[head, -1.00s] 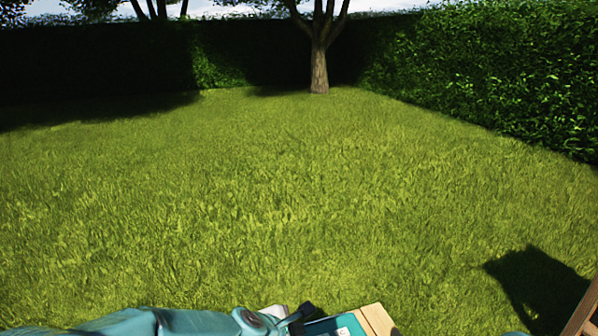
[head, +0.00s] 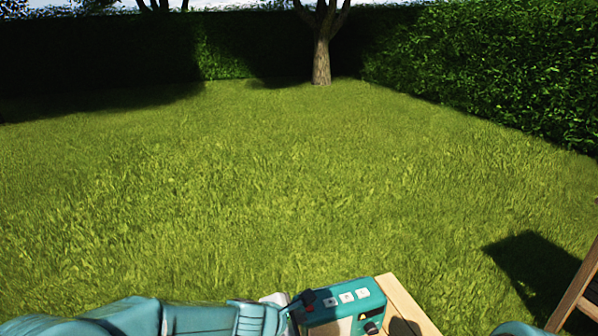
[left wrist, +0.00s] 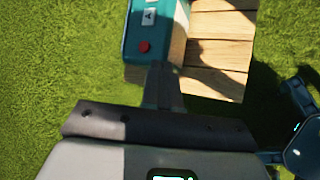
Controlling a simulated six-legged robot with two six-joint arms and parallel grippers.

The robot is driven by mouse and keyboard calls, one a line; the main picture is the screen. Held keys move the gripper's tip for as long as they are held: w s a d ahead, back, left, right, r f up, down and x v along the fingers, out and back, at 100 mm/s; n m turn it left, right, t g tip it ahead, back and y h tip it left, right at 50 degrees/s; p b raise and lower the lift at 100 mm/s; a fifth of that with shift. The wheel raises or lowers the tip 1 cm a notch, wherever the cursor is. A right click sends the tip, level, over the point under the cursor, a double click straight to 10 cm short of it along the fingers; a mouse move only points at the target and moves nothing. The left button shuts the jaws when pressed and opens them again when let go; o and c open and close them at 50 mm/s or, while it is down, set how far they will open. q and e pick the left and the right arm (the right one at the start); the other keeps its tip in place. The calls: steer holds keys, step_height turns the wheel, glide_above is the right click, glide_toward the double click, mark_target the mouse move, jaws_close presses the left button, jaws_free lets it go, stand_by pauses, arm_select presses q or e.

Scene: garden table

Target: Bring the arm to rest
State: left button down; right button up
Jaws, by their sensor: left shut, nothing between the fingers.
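My left arm comes in from the lower left in the head view, and its gripper (head: 290,303) is at the left end of a teal box. In the left wrist view the gripper (left wrist: 164,86) is shut and empty, its fingertips close to the box's red button (left wrist: 145,46). I cannot tell whether they touch the box. The teal box (head: 352,300) has pale labels and a dark knob, and sits on a wooden table (head: 408,308). My right gripper does not show clearly in either view.
The wooden tabletop (left wrist: 222,55) has bare planks beside the box. A wooden frame (head: 575,296) stands at the right edge of the head view. Open lawn (head: 250,190) lies beyond the table, with a tree (head: 321,62) and hedges behind.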

arm_select(q)
steer(key=s+a+f+m+g+y+p, duration=0.2)
steer(key=s+a+f+g+p, duration=0.3)
steer(key=s+a+f+p, duration=0.5)
steer(key=s+a+f+m+g, duration=0.1)
steer(key=s+f+m, duration=0.1)
steer(key=s+m, duration=0.6)
steer(key=s+a+f+m+g, duration=0.1)
steer(key=s+f+m, duration=0.1)
steer(key=s+m, duration=0.5)
steer(key=s, duration=0.4)
steer(key=shift+s+f+m+h, duration=0.15)
steer(key=shift+f+m+h, duration=0.15)
steer(key=shift+f+m, duration=0.1)
steer(key=c, duration=1.8)
jaws_free()
steer(key=shift+d, duration=0.1)
